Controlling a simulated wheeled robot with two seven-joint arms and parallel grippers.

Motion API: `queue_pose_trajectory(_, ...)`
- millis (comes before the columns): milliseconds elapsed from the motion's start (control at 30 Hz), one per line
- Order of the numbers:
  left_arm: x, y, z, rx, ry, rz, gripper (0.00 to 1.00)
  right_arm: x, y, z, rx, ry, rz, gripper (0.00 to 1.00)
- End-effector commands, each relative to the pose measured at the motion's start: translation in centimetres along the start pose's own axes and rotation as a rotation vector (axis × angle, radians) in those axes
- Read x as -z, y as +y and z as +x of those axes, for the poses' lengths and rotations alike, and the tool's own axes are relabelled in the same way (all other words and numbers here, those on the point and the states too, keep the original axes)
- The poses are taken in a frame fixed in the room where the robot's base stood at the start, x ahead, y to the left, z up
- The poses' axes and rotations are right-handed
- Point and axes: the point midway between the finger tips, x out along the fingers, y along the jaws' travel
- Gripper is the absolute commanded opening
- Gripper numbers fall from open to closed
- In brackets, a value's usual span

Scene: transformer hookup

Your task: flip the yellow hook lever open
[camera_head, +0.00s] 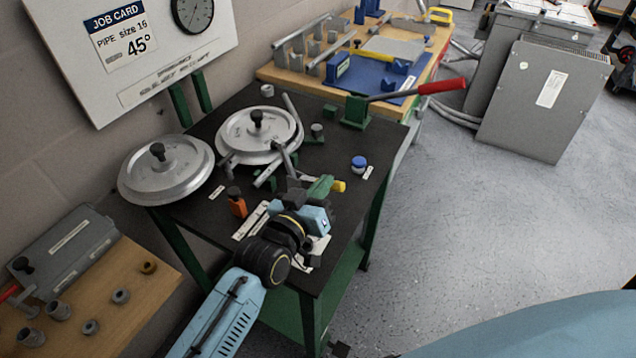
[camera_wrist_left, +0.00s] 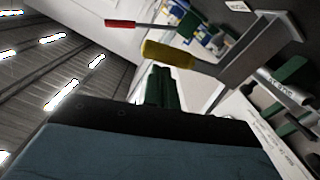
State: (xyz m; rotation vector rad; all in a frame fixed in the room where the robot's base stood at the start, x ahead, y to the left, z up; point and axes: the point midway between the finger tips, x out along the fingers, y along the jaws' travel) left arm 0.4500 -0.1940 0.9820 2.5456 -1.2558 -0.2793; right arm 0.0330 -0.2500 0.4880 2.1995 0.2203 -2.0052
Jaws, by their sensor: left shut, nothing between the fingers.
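The yellow hook lever (camera_head: 339,186) shows as a small yellow tip on the dark bench, just right of my left gripper's fingers. In the left wrist view, its yellow grip (camera_wrist_left: 168,53) sits at the end of a flat grey bar that runs up to the right. My left gripper (camera_head: 323,184) is shut and empty, its green fingers beside the yellow tip. In the wrist view the fingers (camera_wrist_left: 162,78) are together just below the yellow grip. I cannot tell whether they touch it. Most of the lever is hidden behind my gripper in the head view. My right gripper is not in view.
Two grey wheel-shaped formers (camera_head: 166,168) stand at the bench's left and back. A red-handled lever (camera_head: 442,86) reaches out past the back right. A blue-topped knob (camera_head: 359,162) and an orange piece (camera_head: 237,203) stand near my gripper. The floor (camera_head: 480,220) at right is clear.

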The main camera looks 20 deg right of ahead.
Motion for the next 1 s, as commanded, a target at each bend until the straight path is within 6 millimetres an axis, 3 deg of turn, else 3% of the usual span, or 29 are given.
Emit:
queue_pose_trajectory(567, 0.2, 0.1, -0.1, 0.000, -0.001, -0.002, 0.00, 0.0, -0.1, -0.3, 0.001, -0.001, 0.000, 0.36)
queue_pose_trajectory(933, 4.4, 0.5, -1.1, 0.003, 0.001, 0.000, 0.00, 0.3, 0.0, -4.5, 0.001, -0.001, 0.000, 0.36)
queue_pose_trajectory(1000, 3.9, 0.3, -2.5, 0.004, 0.000, -0.002, 0.00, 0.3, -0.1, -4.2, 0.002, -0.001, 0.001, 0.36)
